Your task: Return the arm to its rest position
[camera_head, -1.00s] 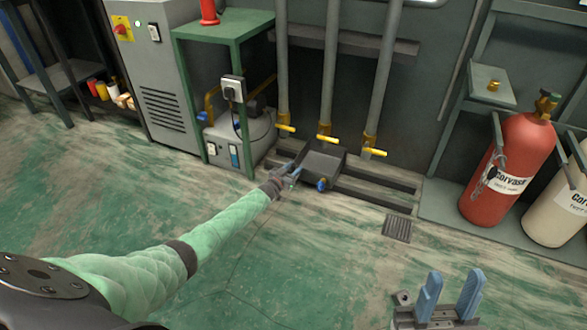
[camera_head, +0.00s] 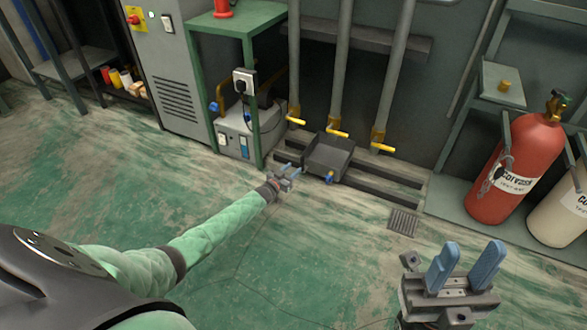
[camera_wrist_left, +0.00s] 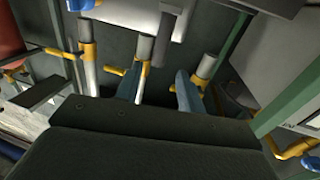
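My left arm, in a green quilted sleeve, reaches in from the left in the head view. Its gripper (camera_head: 290,170) is open and empty, with two small blue fingers apart, left of the dark tray below the pipes. The left wrist view shows the same blue fingers (camera_wrist_left: 158,90) apart with nothing clear between them, pipes behind. My right gripper (camera_head: 466,266) is at the lower right of the head view. Its two blue fingers stand upright and apart, with nothing between them.
A dark tray (camera_head: 328,155) with a blue-handled valve (camera_head: 330,177) sits below pipes with yellow valves (camera_head: 338,133). A green stand (camera_head: 238,18) and grey cabinet (camera_head: 150,65) are at the back left. A red cylinder (camera_head: 513,170) and cream cylinder (camera_head: 562,212) are at right. The middle floor is clear.

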